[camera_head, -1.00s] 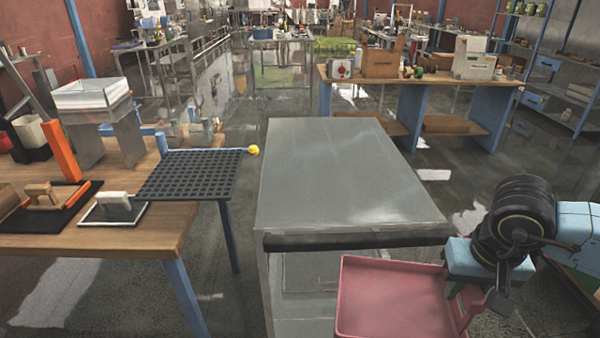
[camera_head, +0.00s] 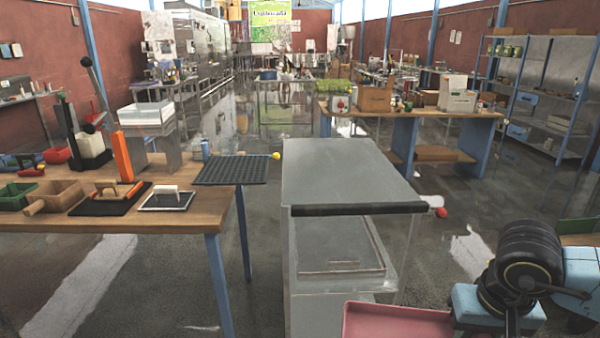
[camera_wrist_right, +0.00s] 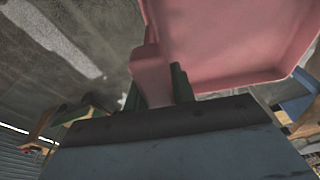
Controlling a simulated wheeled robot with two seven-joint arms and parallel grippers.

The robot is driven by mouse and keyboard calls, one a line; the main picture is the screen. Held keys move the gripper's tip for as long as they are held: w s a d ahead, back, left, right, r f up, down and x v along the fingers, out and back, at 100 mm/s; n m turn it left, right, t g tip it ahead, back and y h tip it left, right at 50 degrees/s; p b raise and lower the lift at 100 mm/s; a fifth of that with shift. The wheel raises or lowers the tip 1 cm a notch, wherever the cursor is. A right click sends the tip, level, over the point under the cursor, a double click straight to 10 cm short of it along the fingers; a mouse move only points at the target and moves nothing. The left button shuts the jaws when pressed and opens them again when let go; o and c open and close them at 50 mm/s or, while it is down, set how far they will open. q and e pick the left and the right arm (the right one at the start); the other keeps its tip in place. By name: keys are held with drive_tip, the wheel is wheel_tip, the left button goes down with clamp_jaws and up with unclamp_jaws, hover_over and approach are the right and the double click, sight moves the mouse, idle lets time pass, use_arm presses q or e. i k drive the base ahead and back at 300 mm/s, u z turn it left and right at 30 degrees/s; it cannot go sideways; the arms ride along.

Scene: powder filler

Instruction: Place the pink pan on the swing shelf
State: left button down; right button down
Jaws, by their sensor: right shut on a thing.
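The pink pan (camera_head: 395,322) is at the bottom edge of the head view, in front of a grey-topped cabinet, and is partly cut off. In the right wrist view the pan (camera_wrist_right: 230,45) fills the upper right. My right gripper (camera_wrist_right: 154,92) is shut on the pan's handle, with a green finger on each side of it. The swing shelf (camera_head: 228,170), a black perforated plate with a yellow knob, stands level beside the left workbench, apart from the pan. Its top is empty. My left gripper is out of view.
The grey cabinet (camera_head: 350,175) stands between the pan and the far benches, with a dark bar along its front edge and a red-tipped part at its right. The left workbench (camera_head: 110,215) holds trays, tools and a white box. Floor shows between bench and cabinet.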

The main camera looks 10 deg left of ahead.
sight(234, 168)
drive_tip(key=z, duration=0.8)
drive_tip(key=i, duration=0.75)
drive_tip(key=u, duration=0.45)
